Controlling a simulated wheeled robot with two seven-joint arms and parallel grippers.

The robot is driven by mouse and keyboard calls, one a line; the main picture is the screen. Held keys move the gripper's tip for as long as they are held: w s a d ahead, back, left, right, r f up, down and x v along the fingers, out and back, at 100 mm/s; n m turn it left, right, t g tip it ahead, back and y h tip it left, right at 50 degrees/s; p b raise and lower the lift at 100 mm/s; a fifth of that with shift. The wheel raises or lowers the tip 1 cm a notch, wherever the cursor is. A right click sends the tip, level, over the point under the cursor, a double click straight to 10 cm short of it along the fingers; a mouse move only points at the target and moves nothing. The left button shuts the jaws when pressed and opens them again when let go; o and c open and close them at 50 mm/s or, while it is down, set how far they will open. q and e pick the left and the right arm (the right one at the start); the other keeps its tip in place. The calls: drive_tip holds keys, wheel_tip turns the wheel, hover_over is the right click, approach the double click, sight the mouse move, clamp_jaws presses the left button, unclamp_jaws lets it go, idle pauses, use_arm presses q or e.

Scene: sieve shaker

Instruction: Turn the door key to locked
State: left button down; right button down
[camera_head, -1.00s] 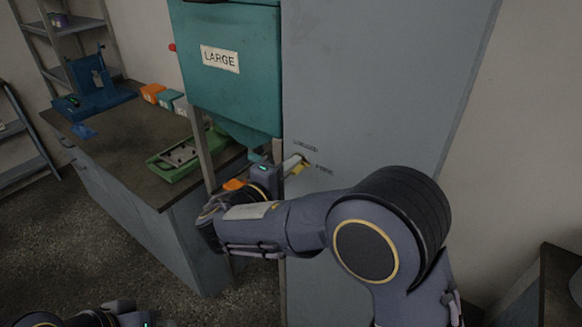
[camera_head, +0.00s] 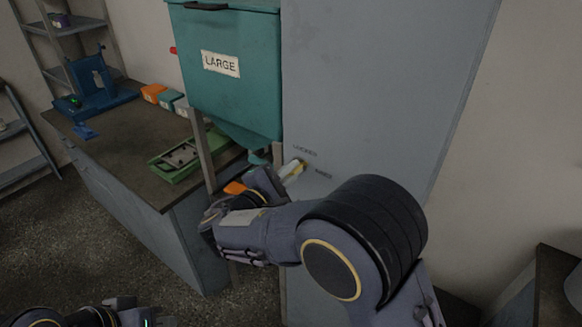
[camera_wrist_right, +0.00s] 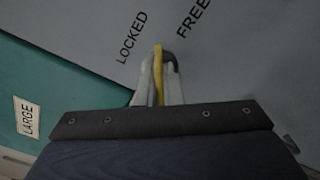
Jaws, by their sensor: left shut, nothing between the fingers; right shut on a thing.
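The door key (camera_head: 299,168) is yellow and sits in the grey door (camera_head: 370,90), beside the small words LOCKED and FREE. My right gripper (camera_head: 291,172) is shut on the key; the arm hides the lower door. In the right wrist view the key (camera_wrist_right: 158,72) shows as a yellow strip between the two pale fingers (camera_wrist_right: 159,88) of my right gripper. Its tip lies between the words LOCKED and FREE, nearer LOCKED. My left gripper (camera_head: 135,312) is low at the bottom left edge, shut and empty, partly cut off.
A teal hopper labelled LARGE (camera_head: 221,64) stands just left of the door. A bench (camera_head: 118,135) beyond it carries a green tray (camera_head: 172,168), a blue device (camera_head: 98,92) and small boxes. Another bench (camera_head: 548,285) is at lower right.

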drive_tip(key=n+p, duration=0.4)
drive_tip(key=n, duration=0.2)
drive_tip(key=shift+r, duration=0.15)
drive_tip(key=n+p, duration=0.3)
drive_tip(key=n, duration=0.1)
drive_tip(key=shift+n, duration=0.3)
drive_tip(key=shift+f, duration=0.2)
drive_tip(key=c, duration=1.6)
unclamp_jaws()
drive_tip(key=shift+s+a, duration=0.25)
drive_tip(key=shift+s, duration=0.05)
drive_tip(key=b+v, duration=0.2)
drive_tip(key=v, duration=0.5)
